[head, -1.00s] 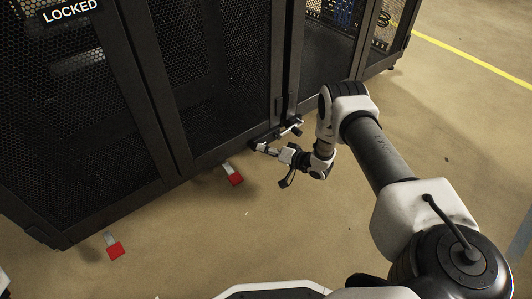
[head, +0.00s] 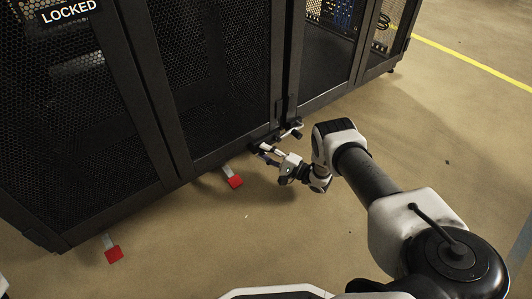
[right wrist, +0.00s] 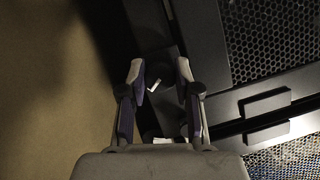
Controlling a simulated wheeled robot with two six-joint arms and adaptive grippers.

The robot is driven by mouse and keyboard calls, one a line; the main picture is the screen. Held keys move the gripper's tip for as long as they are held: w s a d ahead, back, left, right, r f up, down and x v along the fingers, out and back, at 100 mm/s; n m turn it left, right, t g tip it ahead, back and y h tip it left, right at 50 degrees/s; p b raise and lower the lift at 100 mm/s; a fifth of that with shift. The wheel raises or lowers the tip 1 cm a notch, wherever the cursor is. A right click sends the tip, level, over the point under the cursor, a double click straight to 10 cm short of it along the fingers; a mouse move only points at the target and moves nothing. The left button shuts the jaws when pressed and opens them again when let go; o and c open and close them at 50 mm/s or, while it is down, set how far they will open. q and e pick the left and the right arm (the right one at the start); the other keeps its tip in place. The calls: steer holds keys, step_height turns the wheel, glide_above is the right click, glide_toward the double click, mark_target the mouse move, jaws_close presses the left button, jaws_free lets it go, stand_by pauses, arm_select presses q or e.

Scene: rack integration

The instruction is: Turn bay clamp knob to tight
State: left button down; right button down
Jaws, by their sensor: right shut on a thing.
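The bay clamp knob (right wrist: 158,105) is dark and sits between the fingers in the right wrist view, with a small white mark on its face. My right gripper (right wrist: 158,80) is shut on it, one finger on each side. In the head view my right gripper (head: 265,152) is at the bottom edge of the black rack (head: 225,152), near the floor. The knob is mostly hidden there by the fingers. My left gripper is not in view.
Two red pedals (head: 235,182) (head: 114,254) stick out low from the rack's front. A "LOCKED" label (head: 68,12) is at upper left. The floor in front is clear.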

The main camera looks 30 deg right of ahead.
steer(key=m+t, duration=0.1)
steer(key=m, duration=0.1)
steer(key=m+t, duration=0.1)
steer(key=m, duration=0.2)
steer(key=shift+m+h, duration=0.3)
stand_by(0.4)
steer(key=c, duration=0.8)
jaws_free()
steer(key=shift+s+d+f, duration=0.15)
steer(key=shift+s, duration=0.15)
steer(key=r+v, duration=0.1)
steer(key=v, duration=0.3)
steer(key=r+v, duration=0.1)
steer(key=v, duration=0.3)
steer(key=r+v, duration=0.1)
steer(key=v, duration=0.3)
steer(key=shift+s+d+f, duration=0.1)
steer(key=shift+s+f, duration=0.05)
steer(key=shift+s, duration=0.25)
